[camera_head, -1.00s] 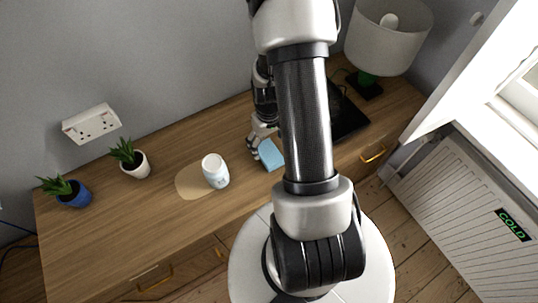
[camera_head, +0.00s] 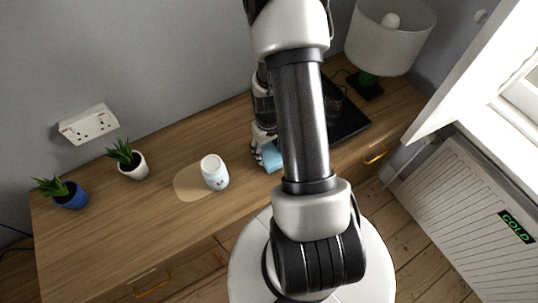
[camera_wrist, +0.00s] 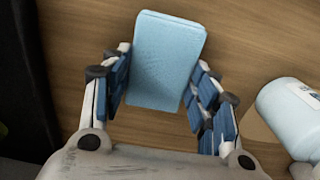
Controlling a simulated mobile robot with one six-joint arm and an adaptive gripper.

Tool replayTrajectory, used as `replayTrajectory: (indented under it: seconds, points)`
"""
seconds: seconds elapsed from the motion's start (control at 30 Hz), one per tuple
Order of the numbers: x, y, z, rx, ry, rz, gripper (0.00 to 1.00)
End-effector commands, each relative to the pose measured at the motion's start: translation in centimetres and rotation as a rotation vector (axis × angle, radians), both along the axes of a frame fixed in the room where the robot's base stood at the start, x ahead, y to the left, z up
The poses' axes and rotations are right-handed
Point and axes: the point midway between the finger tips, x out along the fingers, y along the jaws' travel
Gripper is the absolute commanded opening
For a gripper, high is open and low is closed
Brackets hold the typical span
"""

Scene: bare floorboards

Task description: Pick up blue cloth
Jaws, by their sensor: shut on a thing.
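The blue cloth (camera_wrist: 166,62) is a light blue rectangular block, seen between the two fingers of my gripper (camera_wrist: 158,100) in the wrist view. The fingers press on its left and right sides. In the head view the cloth (camera_head: 272,158) shows only partly behind my arm, at my gripper (camera_head: 260,156) over the wooden desk (camera_head: 120,215). I cannot tell whether it is clear of the desk top.
A white cup or jar (camera_head: 214,172) stands left of the cloth, beside a pale brown spill (camera_head: 188,183). Two potted plants (camera_head: 130,160) stand further left. A dark flat object (camera_head: 350,122) and a lamp (camera_head: 385,40) are on the right. The desk's front left is clear.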

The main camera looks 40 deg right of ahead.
Motion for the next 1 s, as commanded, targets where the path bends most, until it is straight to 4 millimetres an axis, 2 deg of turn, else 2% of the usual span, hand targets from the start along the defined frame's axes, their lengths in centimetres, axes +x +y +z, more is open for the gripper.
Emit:
replayTrajectory:
  seconds: [0.23,0.43,0.57,0.77,1.0]
  points:
    - [0.0,0.0,0.0,0.0,0.0,0.0,0.29]
    - [0.0,0.0,0.2,0.0,0.0,0.0,0.29]
    - [0.1,0.0,1.0,-0.001,-0.002,0.0,0.29]
    - [0.1,-0.1,4.4,-0.003,-0.003,0.0,0.29]
    - [0.1,-0.1,11.4,-0.003,-0.005,0.0,0.29]
